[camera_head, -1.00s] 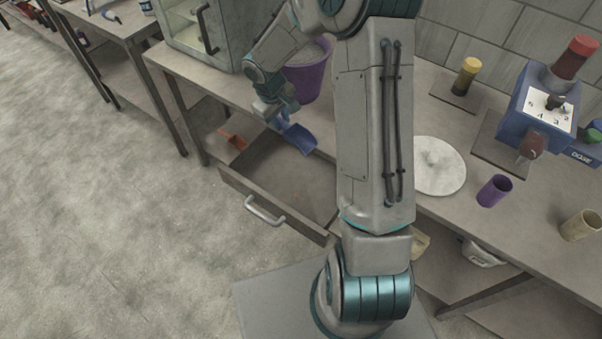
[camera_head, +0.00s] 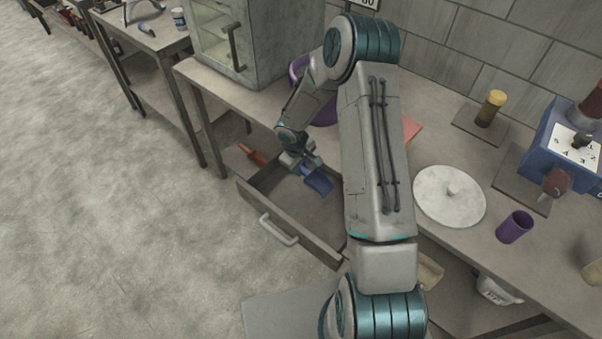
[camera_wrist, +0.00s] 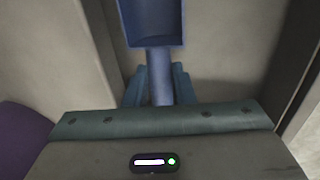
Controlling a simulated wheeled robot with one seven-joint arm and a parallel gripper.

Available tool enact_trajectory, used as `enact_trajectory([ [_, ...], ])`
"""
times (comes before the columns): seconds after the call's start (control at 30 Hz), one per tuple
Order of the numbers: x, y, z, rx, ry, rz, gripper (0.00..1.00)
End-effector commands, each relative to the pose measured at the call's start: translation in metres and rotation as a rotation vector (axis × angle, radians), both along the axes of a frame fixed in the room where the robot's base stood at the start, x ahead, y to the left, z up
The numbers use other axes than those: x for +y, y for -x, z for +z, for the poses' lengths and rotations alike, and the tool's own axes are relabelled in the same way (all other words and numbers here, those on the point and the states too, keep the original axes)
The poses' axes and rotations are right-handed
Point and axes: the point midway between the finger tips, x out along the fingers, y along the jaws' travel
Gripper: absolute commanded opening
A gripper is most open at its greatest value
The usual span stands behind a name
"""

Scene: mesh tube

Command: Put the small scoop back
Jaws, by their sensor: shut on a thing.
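The small blue scoop (camera_head: 319,181) is held by my gripper (camera_head: 303,163) over the open drawer (camera_head: 285,218). In the wrist view, the scoop (camera_wrist: 152,22) points away from me, and its handle is between the fingers of my gripper (camera_wrist: 159,88). The gripper is shut on the handle. The scoop looks low, near the drawer's back part; I cannot tell whether it touches the drawer's floor. An orange-red object (camera_head: 252,154) lies to the left, beyond the drawer's left side.
A purple container (camera_head: 327,112) stands on the bench behind my arm, partly hidden. A round white lid (camera_head: 449,196) and a purple cup (camera_head: 514,227) are to the right. The drawer's handle (camera_head: 278,230) juts out at the front. The floor at left is clear.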

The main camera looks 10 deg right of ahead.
Motion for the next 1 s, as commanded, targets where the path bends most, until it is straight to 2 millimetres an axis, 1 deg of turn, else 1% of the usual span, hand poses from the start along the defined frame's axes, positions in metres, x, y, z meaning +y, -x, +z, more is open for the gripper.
enact_trajectory([
  [0.2,0.001,0.001,-0.028,0.004,0.0,0.001,0.0],
  [0.3,0.001,0.001,-0.037,0.002,0.0,0.001,0.0],
  [0.53,0.0,0.0,-0.038,0.001,-0.001,0.0,0.0],
  [0.67,0.0,0.0,-0.042,0.001,0.0,0.0,0.0],
  [0.7,0.0,0.0,-0.04,0.001,0.0,0.0,0.31],
  [0.73,0.0,0.0,-0.04,0.001,0.0,0.0,0.39],
  [0.77,0.0,0.0,-0.04,0.001,0.0,0.0,0.44],
  [1.0,0.0,0.0,-0.04,0.001,0.0,0.0,0.44],
])
